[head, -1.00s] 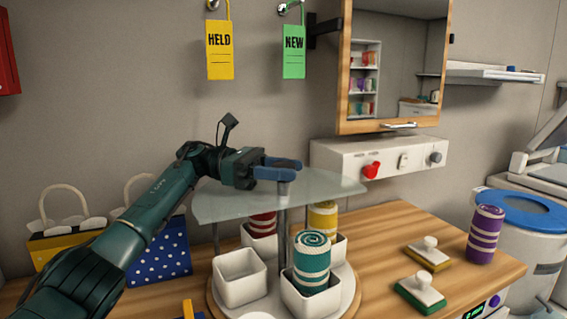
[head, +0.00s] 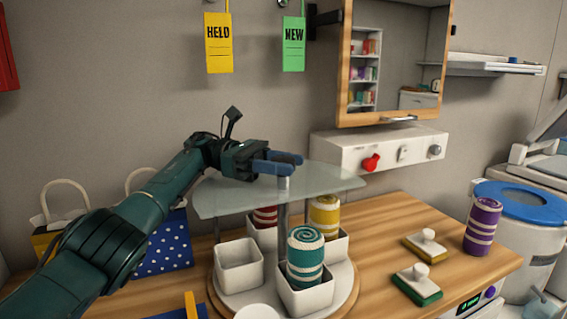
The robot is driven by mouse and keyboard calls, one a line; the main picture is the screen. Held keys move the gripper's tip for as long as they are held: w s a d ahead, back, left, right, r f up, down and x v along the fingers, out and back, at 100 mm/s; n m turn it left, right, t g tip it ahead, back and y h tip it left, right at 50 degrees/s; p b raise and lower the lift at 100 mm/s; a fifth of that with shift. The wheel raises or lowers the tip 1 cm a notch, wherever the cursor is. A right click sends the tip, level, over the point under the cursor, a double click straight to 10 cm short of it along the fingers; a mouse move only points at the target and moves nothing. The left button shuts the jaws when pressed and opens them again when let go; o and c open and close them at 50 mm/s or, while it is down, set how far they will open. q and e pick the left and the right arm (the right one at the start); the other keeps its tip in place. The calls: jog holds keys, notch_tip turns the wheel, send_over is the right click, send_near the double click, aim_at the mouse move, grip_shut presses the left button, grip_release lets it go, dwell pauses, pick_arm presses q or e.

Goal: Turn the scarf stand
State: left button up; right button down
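The scarf stand has a round wooden base (head: 356,299), a grey post (head: 282,215) and a clear glass top (head: 225,197). Its white bins hold rolled scarves: teal and white (head: 305,258) in the front bin, yellow (head: 325,216) at the back right, and red (head: 265,217) at the back left, partly hidden. The left bin (head: 238,266) is empty. My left gripper (head: 292,165) is at the glass top near the post's upper end, its blue fingers apart with nothing seen between them. I cannot tell if they touch the stand. My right gripper is not in view.
A purple striped roll (head: 483,226) stands on the counter's right. Yellow (head: 426,246) and green (head: 418,284) stamp-like blocks lie right of the stand. A blue dotted bag (head: 165,247) stands left. A wall box with a red knob (head: 371,162) and a cabinet (head: 392,60) are behind.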

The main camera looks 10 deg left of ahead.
pick_arm(q)
jog(key=o, duration=0.4)
jog(key=shift+o, duration=0.2)
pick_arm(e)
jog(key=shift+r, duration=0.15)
pick_arm(q)
jog(key=shift+r, duration=0.3)
notch_tip(320, 180, up, 8)
jog(key=p, duration=0.3)
jog(key=shift+r+p, duration=0.1)
jog(key=shift+p, duration=0.25)
jog(key=shift+r+p, duration=0.5)
jog(key=shift+r, duration=0.1)
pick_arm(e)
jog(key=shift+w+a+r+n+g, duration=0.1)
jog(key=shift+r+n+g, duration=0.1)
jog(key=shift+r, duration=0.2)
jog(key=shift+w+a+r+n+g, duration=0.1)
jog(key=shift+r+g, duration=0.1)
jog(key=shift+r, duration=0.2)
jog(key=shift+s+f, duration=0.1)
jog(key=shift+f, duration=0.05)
